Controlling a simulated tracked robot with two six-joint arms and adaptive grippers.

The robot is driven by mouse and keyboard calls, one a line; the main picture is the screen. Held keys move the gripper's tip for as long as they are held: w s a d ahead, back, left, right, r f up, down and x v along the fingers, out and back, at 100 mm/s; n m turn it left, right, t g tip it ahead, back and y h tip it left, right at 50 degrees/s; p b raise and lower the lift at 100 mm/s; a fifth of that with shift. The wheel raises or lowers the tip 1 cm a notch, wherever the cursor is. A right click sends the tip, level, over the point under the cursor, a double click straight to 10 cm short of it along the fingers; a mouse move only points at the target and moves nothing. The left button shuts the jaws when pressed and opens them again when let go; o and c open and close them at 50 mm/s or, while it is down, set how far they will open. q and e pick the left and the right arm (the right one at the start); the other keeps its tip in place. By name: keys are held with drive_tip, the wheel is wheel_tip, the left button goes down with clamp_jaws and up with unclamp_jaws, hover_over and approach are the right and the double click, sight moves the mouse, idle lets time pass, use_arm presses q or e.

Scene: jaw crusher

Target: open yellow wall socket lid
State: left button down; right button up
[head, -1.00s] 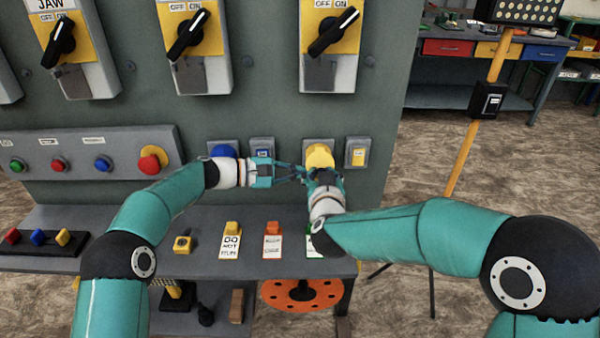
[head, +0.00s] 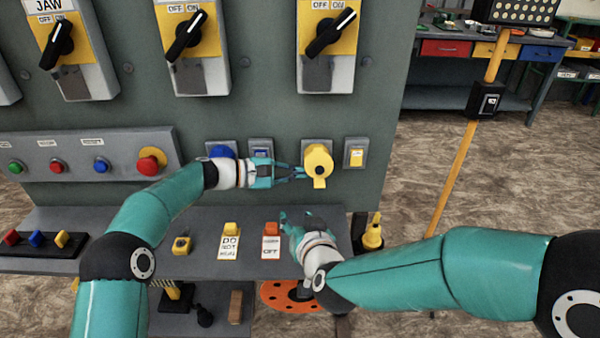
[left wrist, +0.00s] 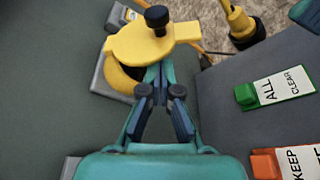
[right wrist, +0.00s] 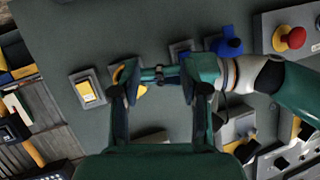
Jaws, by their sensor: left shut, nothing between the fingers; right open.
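The yellow wall socket (head: 318,158) sits on the grey panel, with a yellow tab at its lower edge. In the left wrist view its round yellow lid (left wrist: 135,42) has a dark knob; a curved yellow part shows behind it. I cannot tell how far the lid stands open. My left gripper (head: 304,172) is shut and empty, its tips at the lid's edge in the left wrist view; contact is unclear. My right gripper (head: 291,215) is open and empty, lower and in front of the panel. In the right wrist view the left arm partly hides the socket (right wrist: 142,88).
A blue socket (head: 222,151) and two small switch boxes flank the yellow socket. Below is a grey shelf (head: 200,258) with tags and small padlocks. A yellow plug (head: 373,236) stands at the shelf's right end. A yellow post (head: 452,185) stands farther right.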

drive_tip(key=s+d+f+g, duration=0.2)
drive_tip(key=s+f+g, duration=0.3)
drive_tip(key=f, duration=0.6)
drive_tip(key=s+d+f+g, duration=0.2)
drive_tip(key=s+f, duration=0.4)
drive_tip(key=f, duration=0.5)
drive_tip(key=s+d+f+m+g+p, duration=0.1)
drive_tip(key=s+d+f+g, duration=0.1)
drive_tip(key=s+d+f, duration=0.2)
drive_tip(key=s+d+f+m+g+p, duration=0.1)
drive_tip(key=s+d+f+g, duration=0.2)
drive_tip(key=s+f, duration=0.3)
drive_tip(key=shift+s+d+m, duration=0.3)
drive_tip(key=shift+s+d, duration=0.2)
drive_tip(key=shift+s, duration=1.8)
